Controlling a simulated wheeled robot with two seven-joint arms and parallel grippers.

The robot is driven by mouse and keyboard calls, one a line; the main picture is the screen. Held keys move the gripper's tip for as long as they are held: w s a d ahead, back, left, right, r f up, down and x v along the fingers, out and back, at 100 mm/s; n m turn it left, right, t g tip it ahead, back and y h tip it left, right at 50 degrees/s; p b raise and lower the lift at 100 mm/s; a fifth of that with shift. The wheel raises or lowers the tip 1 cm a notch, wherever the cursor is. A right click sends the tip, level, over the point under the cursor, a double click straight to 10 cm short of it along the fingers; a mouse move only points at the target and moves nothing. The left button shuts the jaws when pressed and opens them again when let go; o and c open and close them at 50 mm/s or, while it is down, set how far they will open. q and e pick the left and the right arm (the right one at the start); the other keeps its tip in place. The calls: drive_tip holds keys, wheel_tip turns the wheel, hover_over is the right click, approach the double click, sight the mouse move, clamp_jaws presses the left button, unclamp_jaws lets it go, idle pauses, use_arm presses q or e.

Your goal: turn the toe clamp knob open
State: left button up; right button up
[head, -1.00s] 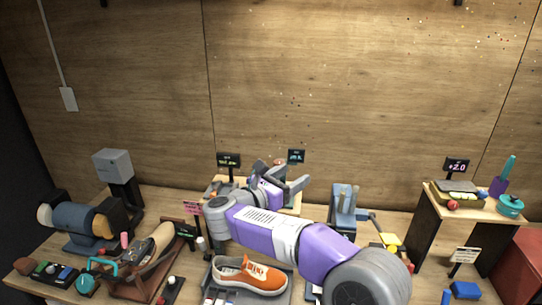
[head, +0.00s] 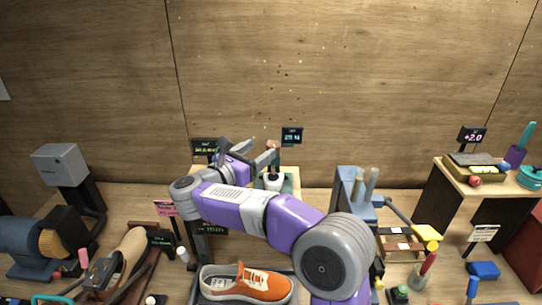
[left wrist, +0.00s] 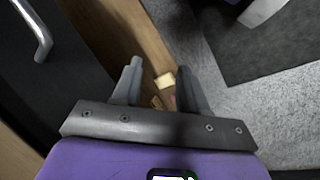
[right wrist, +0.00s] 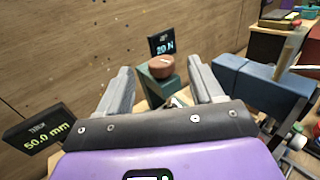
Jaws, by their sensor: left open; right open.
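A round reddish-brown knob (right wrist: 161,67), which I take for the toe clamp knob, sits on a teal block (right wrist: 158,88). In the right wrist view it lies beyond and between the open fingers of my right gripper (right wrist: 158,85). In the head view the knob (head: 273,146) shows by the fingertips of my right gripper (head: 262,150); contact cannot be told. Its jaws are empty. My left gripper (left wrist: 155,70) is open and empty in the left wrist view, pointing down past a wooden edge, away from the knob.
A display reading 20 N (head: 291,135) stands behind the knob, and a travel display (right wrist: 40,135) reads 50.0 mm. A blue press-like device (head: 352,195) stands to the right. An orange sneaker (head: 250,284) lies in front, below my right arm. A grey box-headed device (head: 60,165) stands left.

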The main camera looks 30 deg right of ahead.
sight(274, 144)
drive_tip(key=w+d, duration=0.1)
drive_tip(key=d, duration=0.1)
drive_tip(key=w+d+f, duration=0.1)
drive_tip(key=d, duration=0.1)
drive_tip(key=w+d+f, duration=0.1)
drive_tip(key=d, duration=0.2)
drive_tip(key=shift+w, duration=0.1)
use_arm(q)
drive_tip(key=shift+w+f, duration=0.1)
drive_tip(key=shift+f, duration=0.55)
